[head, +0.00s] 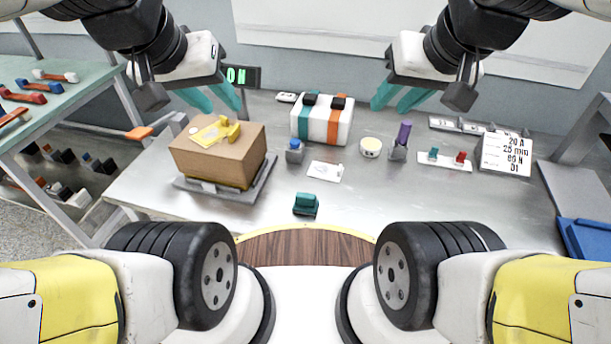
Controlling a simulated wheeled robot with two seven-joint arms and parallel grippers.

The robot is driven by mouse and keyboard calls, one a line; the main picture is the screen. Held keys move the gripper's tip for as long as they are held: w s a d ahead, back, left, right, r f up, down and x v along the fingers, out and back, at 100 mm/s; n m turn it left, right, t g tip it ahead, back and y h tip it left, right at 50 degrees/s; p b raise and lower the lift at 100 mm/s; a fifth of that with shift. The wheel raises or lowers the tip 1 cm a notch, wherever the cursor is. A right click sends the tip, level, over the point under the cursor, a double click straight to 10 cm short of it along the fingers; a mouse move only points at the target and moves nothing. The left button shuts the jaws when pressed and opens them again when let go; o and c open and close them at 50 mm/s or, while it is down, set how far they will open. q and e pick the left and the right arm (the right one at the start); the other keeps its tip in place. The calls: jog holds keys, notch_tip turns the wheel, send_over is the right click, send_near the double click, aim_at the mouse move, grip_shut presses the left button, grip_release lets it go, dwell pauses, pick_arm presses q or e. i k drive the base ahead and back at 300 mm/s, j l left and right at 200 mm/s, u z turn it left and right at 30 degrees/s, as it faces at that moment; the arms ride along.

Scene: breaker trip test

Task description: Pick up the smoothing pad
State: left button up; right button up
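No item is marked as the smoothing pad. A small teal block with a raised grip (306,204) sits alone near the table's front edge and looks like a pad. A yellow block (229,128) lies on a yellow sheet on top of the cardboard box (215,160); I cannot tell for certain which is the pad. My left gripper (210,97) has teal fingers spread apart and empty, above and behind the box. My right gripper (398,96) is also spread and empty, over the back of the table, right of the white striped case (322,119).
The box rests on a grey plate (246,193). A blue-topped item (294,150), white card (324,171), round tub (371,147), purple-handled tool (402,138), small tray (445,161) and sign (507,153) stand on the metal table. The right front is clear.

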aim_at(304, 204)
jog(key=k+j+z, duration=0.15)
jog(key=j, duration=0.25)
jog(key=j+z, duration=0.15)
jog(key=j, duration=0.25)
jog(key=k+j+z, duration=0.1)
jog(key=j, duration=0.25)
jog(key=k+j+z, duration=0.15)
jog(key=k+j, duration=0.1)
jog(key=j, duration=0.1)
